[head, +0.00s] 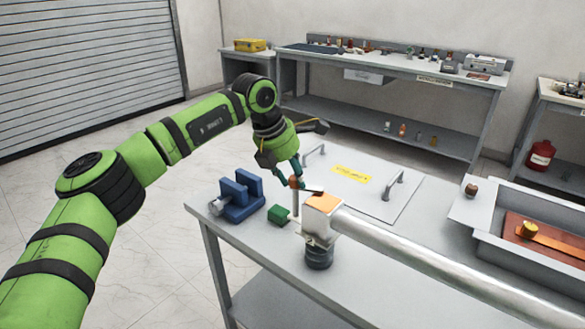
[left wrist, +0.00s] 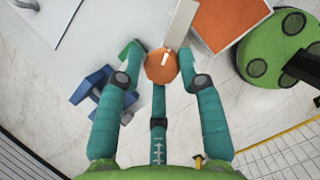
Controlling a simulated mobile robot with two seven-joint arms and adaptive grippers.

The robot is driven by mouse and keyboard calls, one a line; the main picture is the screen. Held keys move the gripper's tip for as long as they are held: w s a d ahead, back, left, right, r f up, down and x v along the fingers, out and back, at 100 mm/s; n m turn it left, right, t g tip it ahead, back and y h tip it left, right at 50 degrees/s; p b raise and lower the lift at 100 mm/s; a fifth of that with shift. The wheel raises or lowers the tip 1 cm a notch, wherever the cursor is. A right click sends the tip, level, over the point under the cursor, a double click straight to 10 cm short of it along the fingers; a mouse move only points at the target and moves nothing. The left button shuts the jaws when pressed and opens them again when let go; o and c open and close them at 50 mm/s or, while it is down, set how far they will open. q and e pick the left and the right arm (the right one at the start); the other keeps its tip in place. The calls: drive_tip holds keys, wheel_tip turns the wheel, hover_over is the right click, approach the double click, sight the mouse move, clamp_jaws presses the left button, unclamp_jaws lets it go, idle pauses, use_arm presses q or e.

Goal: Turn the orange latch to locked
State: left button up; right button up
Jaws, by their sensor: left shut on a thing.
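The fingers partly hide the latch in the head view. I cannot tell its locked or unlocked position. My right gripper is not in view.
A blue vise (head: 238,195) and a green block (head: 279,214) stand left of the post. A lid with two handles (head: 370,178) lies behind. A grey tray (head: 480,246) is at right.

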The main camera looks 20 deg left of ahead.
use_arm(q)
drive_tip(key=m+p, duration=0.1)
drive_tip(key=m+h+p, duration=0.1)
drive_tip(key=m, duration=0.1)
drive_tip(key=shift+w+d+r+g, duration=0.15)
drive_tip(key=shift+r+g, duration=0.15)
drive_tip(key=shift+g, duration=0.1)
drive_tip(key=shift+f+m+g+p, duration=0.2)
drive_tip(key=shift+m+g+p, duration=0.2)
drive_tip(key=shift+m+p, duration=0.6)
drive_tip(key=shift+f, duration=0.1)
drive_tip(key=o, duration=1.1)
drive_tip(key=shift+c, duration=0.2)
drive_tip(key=shift+d, duration=0.15)
drive_tip(key=v, duration=1.2)
